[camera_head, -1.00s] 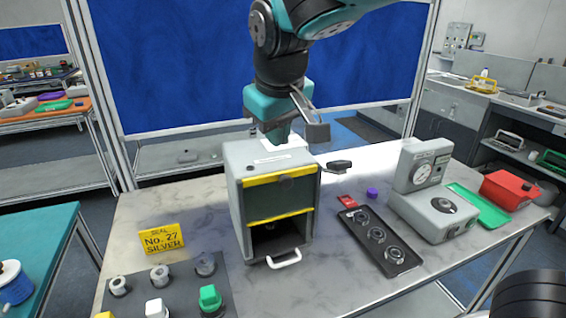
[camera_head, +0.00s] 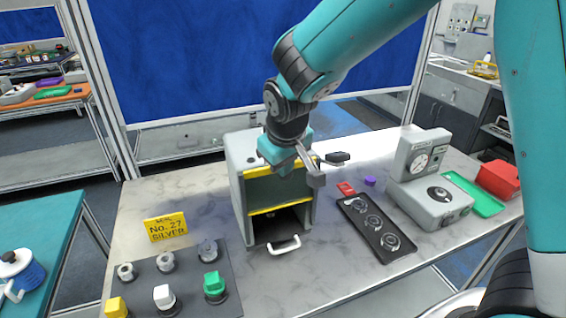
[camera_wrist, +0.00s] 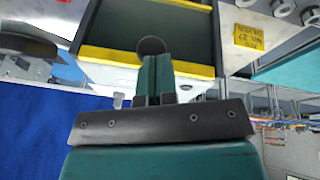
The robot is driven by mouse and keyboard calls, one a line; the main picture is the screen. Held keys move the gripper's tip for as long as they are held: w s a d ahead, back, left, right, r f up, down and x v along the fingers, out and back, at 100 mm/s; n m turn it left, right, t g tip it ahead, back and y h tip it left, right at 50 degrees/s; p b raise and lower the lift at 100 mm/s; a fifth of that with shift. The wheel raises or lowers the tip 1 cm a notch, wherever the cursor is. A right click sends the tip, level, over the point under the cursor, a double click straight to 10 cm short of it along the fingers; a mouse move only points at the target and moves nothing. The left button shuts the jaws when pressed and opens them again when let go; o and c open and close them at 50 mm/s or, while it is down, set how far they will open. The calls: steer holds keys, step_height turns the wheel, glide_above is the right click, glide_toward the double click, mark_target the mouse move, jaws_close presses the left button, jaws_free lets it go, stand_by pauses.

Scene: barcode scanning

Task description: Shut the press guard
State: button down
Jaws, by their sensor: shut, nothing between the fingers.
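The press (camera_head: 238,190) is a grey box on the table. Its guard (camera_head: 278,190) is a dark panel with yellow bands above and below. The guard sits high, with a dark opening (camera_head: 285,222) below it. A white handle (camera_head: 284,246) sticks out at the base. My gripper (camera_head: 285,170) is shut and empty in front of the guard's upper part. In the wrist view, my teal fingers (camera_wrist: 155,78) point at the guard (camera_wrist: 190,30), overlapping a yellow band beside a round dark knob (camera_wrist: 151,45). I cannot tell whether they touch it.
A dark tray (camera_head: 375,230) with round parts and a grey gauge device (camera_head: 432,205) stand to the right. A yellow sign (camera_head: 166,227) and a dark mat (camera_head: 190,292) with several knobs are at left. Bare table lies between press and tray.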

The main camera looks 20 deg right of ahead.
steer(key=shift+f, duration=0.1)
step_height(320, 180, down, 12)
steer(key=b, duration=0.9)
steer(key=shift+s, duration=0.15)
steer(key=w+a+p+v, duration=0.1)
steer(key=a+v, duration=0.1)
steer(key=v, duration=1.2)
steer(key=s+a+n+g+y, duration=0.1)
steer(key=s+n+g+y, duration=0.2)
steer(key=s, duration=1.7)
steer(key=shift+f+g+y, duration=0.45)
steer(key=shift+g+y, duration=0.05)
steer(key=shift+y, duration=0.4)
